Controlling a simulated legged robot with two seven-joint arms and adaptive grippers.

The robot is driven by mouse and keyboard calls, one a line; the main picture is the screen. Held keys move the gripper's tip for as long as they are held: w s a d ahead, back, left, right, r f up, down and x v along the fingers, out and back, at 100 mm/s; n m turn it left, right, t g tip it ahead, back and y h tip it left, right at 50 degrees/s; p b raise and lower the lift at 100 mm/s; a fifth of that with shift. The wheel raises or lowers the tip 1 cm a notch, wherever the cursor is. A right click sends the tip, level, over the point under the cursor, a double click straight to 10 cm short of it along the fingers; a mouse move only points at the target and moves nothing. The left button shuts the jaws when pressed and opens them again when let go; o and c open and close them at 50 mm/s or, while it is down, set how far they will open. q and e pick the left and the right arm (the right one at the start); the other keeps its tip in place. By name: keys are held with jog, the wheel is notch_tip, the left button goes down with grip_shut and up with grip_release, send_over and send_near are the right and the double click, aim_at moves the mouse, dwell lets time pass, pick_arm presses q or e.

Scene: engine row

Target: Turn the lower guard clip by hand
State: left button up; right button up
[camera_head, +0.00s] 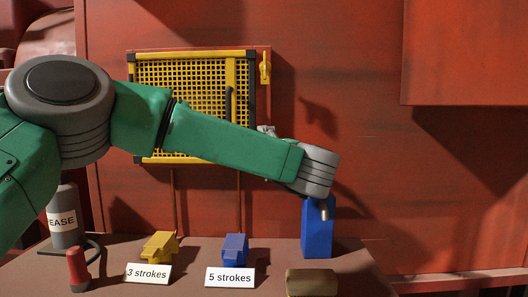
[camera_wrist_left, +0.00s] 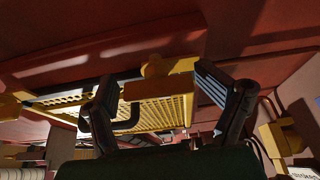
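The guard is a yellow-framed mesh panel (camera_head: 190,85) on the red wall, with a dark handle. It also shows in the left wrist view (camera_wrist_left: 165,112). A yellow clip (camera_head: 265,68) sits at its upper right in the head view. My left arm crosses in front of the guard's lower right and hides that area, including any lower clip. In the left wrist view a yellow clip-like piece (camera_wrist_left: 160,82) lies between and beyond the fingers of my left gripper (camera_wrist_left: 158,78). The fingers are spread apart; contact cannot be told. My right gripper is not in view.
On the bench stand a yellow block (camera_head: 160,246) by a "3 strokes" card, a blue block (camera_head: 235,249) by a "5 strokes" card, a tall blue box (camera_head: 318,230), a grey grease canister (camera_head: 64,215) and a brown block (camera_head: 311,281). A red box (camera_head: 465,50) juts out upper right.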

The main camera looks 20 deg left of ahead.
pick_arm(q)
jog(key=v, duration=1.1)
jog(key=shift+s, duration=0.25)
jog(key=shift+d, duration=0.15)
